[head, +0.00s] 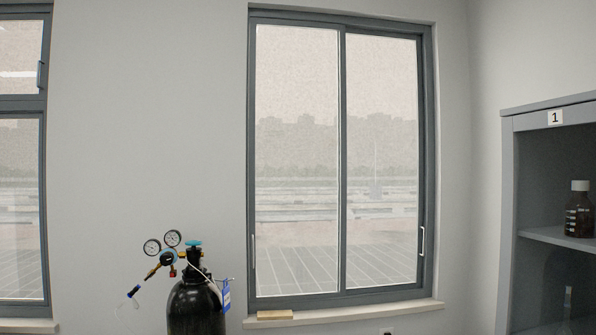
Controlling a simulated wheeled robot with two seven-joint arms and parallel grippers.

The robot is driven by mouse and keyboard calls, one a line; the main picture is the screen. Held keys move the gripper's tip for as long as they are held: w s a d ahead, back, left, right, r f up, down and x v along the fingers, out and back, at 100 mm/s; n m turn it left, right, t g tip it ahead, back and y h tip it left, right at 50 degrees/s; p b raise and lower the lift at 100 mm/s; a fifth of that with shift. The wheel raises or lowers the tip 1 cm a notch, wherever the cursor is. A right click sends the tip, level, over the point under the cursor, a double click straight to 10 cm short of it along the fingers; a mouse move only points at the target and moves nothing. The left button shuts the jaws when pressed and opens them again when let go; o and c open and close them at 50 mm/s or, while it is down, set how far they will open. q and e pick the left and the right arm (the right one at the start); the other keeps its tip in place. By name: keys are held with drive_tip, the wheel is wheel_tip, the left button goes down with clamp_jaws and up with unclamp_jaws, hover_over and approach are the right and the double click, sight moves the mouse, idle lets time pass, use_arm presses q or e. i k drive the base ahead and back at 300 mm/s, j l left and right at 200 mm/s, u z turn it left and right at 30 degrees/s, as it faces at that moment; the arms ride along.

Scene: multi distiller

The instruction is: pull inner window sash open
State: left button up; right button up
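A tall sliding window in a dark grey frame (340,297) is set in the wall right of the middle of the head view. It has a left sash (297,150) and a right sash (382,130), which meet at a vertical bar near the window's middle. A light handle (422,241) is on the right sash's right edge, low down. A thin pale handle (253,250) is on the left sash's left edge. The sashes fill the frame and no gap shows. Which sash is the inner one is hard to tell. Neither gripper is in view.
A black gas cylinder (195,309) with gauges stands left of the window. A small tan block (274,315) lies on the pale sill (370,313). A grey cabinet (508,220) holding a brown bottle (579,209) stands at right. Another window (22,101) is at far left.

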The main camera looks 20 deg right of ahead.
sight(297, 92)
drive_tip(key=i+l+z, duration=0.25)
drive_tip(key=i+l, duration=0.35)
drive_tip(key=i+l+z, duration=0.25)
drive_tip(key=i+l, duration=0.25)
drive_tip(key=i, duration=0.2)
